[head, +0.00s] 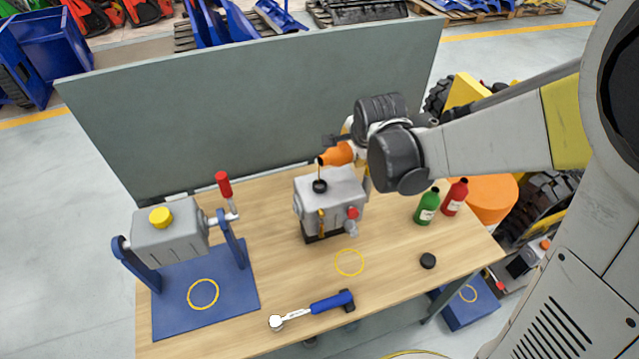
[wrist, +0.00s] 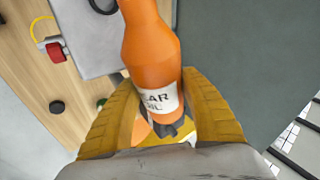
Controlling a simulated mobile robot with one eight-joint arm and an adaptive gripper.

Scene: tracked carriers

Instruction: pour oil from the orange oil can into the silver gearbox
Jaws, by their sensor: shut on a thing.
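My gripper (wrist: 160,104) is shut on the orange oil can (wrist: 152,50), its yellow fingers on both sides of the can by the white label. In the head view the orange oil can (head: 338,154) is tipped, nozzle pointing left. A thin amber stream runs from its tip down to the black filler opening (head: 320,186) on top of the silver gearbox (head: 345,190). The gearbox stands upright on the table, with a red-handled tap on its front right. My wrist hides part of the can in the head view. The oil level inside is not visible.
A second grey box with a yellow cap (head: 160,217) hangs in a blue stand at left. A green bottle (head: 427,207) and red bottle (head: 455,197) stand at right. A black cap (head: 428,261) and blue-handled wrench (head: 318,306) lie in front. A grey panel (head: 250,110) rises behind.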

